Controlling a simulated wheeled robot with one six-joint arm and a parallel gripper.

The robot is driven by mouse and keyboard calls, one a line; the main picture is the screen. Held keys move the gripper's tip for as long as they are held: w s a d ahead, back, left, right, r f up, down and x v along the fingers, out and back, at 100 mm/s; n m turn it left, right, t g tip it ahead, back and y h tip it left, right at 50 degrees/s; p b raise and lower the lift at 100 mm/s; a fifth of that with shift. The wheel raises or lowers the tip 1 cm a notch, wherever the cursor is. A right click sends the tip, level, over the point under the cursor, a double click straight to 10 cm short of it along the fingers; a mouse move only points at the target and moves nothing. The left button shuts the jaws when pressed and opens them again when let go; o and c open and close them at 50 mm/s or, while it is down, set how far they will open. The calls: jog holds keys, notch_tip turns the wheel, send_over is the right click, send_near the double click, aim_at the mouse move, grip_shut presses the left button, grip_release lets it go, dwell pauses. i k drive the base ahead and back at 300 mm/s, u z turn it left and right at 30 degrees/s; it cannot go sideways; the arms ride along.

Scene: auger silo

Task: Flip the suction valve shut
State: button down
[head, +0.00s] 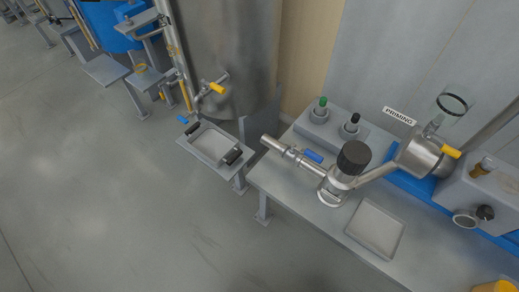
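A steel pipe (289,151) with an open left end runs along a grey bench into a pump with a dark cylindrical top (354,157). A valve with a blue lever (313,156) sits on this pipe; the lever lies roughly along the pipe. No label reading "suction" is legible, so I cannot tell for certain that this is the suction valve. Another branch (376,174) slopes up right to a steel vessel (420,155) with a yellow lever (450,151), near a "PRIMING" label (399,116). My gripper is not in view.
A steel tank (225,50) at the back has a yellow-handled valve (217,88). A tray with black handles (213,145) stands before it. Green and black buttons (336,125) sit behind the pipe. A shallow tray (375,228) lies on the bench.

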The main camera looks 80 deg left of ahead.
aim_at(309, 154)
jog(key=u, duration=2.65)
jog(key=k, duration=0.55)
jog(key=z, duration=0.3)
jog(key=i, duration=1.4)
jog(key=u, duration=0.35)
